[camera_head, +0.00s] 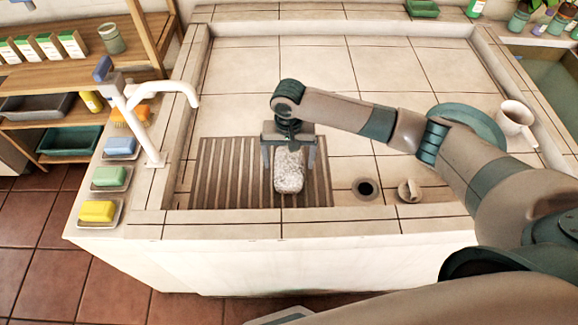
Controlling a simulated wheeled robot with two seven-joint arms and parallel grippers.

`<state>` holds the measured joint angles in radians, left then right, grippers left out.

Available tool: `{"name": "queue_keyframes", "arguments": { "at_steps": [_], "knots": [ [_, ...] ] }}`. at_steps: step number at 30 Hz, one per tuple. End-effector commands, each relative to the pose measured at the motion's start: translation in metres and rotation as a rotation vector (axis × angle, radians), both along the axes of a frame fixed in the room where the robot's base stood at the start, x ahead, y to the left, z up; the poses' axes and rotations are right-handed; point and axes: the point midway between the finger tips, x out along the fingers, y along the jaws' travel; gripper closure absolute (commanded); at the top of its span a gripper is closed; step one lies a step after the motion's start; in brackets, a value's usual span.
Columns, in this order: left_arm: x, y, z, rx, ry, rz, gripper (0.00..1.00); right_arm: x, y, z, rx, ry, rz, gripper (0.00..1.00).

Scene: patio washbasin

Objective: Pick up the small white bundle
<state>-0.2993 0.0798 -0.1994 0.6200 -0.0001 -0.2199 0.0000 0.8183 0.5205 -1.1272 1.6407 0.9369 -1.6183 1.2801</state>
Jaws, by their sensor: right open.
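The small white bundle (289,173) is a speckled, whitish, rounded block lying on the slatted drain rack (222,172) in the basin. My right gripper (289,160) is over it, pointing down, with one finger on each side of the bundle's far part. The fingers are open, and I cannot tell whether they touch it. The gripper's body hides the bundle's far end. My left gripper does not show.
A white tap (155,120) stands on the basin's left edge, beside several soap dishes with coloured bars. A drain hole (366,188), a small beige item (409,190) and a white mug (514,122) are to the right. The basin's back is clear.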

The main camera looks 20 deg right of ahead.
Motion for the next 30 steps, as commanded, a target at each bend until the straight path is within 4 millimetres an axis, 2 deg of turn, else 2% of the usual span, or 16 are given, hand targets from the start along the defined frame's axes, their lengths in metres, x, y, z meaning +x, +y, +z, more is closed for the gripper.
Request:
{"name": "queue_keyframes", "arguments": {
  "at_steps": [2, 6, 9, 23, 29, 30],
  "knots": [
    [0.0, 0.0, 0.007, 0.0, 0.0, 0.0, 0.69, -0.002, 0.0, -0.008, -0.001, 0.003, -0.001, 0.12],
    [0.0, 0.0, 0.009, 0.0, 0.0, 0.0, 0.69, -0.001, 0.0, -0.024, 0.0, 0.002, -0.002, 0.12],
    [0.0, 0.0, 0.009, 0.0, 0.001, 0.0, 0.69, -0.001, -0.001, -0.029, -0.001, 0.0, -0.001, 0.12],
    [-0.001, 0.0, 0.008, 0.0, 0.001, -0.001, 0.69, -0.001, 0.0, -0.03, 0.0, 0.0, -0.001, 0.12],
    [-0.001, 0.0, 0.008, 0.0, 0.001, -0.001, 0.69, -0.001, 0.0, -0.03, 0.0, 0.0, -0.001, 0.59],
    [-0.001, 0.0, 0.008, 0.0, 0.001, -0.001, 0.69, -0.001, 0.0, -0.029, 0.0, -0.001, -0.001, 0.61]
  ]
}}
